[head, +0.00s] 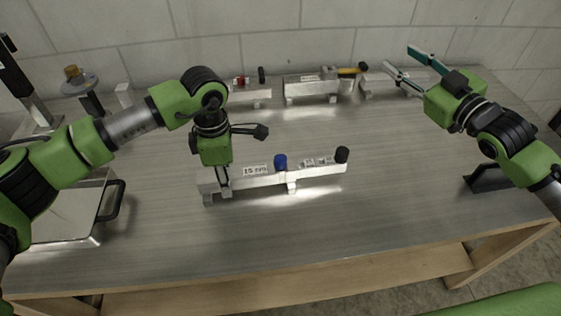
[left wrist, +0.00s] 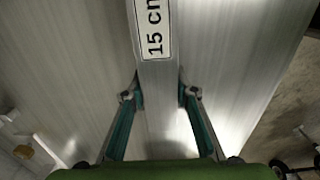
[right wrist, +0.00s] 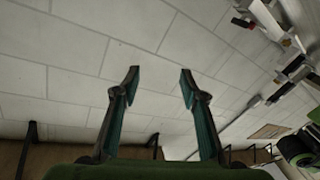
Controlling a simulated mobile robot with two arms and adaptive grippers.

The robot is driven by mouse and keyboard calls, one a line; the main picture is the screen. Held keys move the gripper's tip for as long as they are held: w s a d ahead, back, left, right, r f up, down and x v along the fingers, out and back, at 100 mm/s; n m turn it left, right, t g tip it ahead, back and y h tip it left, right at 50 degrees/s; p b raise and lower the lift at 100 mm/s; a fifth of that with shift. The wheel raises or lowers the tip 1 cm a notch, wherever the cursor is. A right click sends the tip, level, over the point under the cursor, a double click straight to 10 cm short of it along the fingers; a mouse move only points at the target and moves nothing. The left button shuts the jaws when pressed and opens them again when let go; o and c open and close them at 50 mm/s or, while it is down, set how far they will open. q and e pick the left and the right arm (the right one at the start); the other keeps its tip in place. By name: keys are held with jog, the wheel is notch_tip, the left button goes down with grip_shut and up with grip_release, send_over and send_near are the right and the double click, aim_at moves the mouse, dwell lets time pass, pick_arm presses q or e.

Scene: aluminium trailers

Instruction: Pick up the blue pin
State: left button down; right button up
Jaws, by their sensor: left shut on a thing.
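The blue pin (head: 280,162) stands upright on the middle of the front aluminium trailer (head: 262,182), right of its "15 cm" label. The pin does not show in the left wrist view. My left gripper (head: 220,182) points down at the trailer's left end, left of the pin and apart from it. In the left wrist view its fingers (left wrist: 160,90) are shut on the trailer's bar (left wrist: 158,75), one on each side, below the label. My right gripper (head: 402,58) is raised at the back right, open and empty, facing the wall in its wrist view (right wrist: 160,78).
A black knob (head: 342,154) sits on the trailer's right end. More trailers stand along the back, with a red pin (head: 240,80) and a yellow-handled part (head: 349,71). A metal box with a black handle (head: 115,200) is at the left. The table's front and right middle are clear.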

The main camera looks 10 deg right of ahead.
jog(key=s+a+y, duration=0.2)
jog(key=s+a, duration=0.2)
jog(key=a, duration=0.3)
jog(key=n+g+y, duration=0.1)
jog(key=g+y, duration=0.2)
jog(key=g, duration=0.4)
send_near(283, 159)
jog(key=x, duration=0.5)
jog(key=shift+a+f, duration=0.3)
jog(key=shift+f, duration=0.25)
jog(key=w+a, duration=0.2)
jog(key=w, duration=0.1)
jog(key=shift+w+a+f, duration=0.15)
jog(key=shift+a+f, duration=0.05)
jog(key=shift+a, duration=0.05)
jog(key=shift+w+a+f, duration=0.2)
jog(key=shift+w+a, duration=0.1)
jog(key=shift+a, duration=0.05)
jog(key=c, duration=1.1)
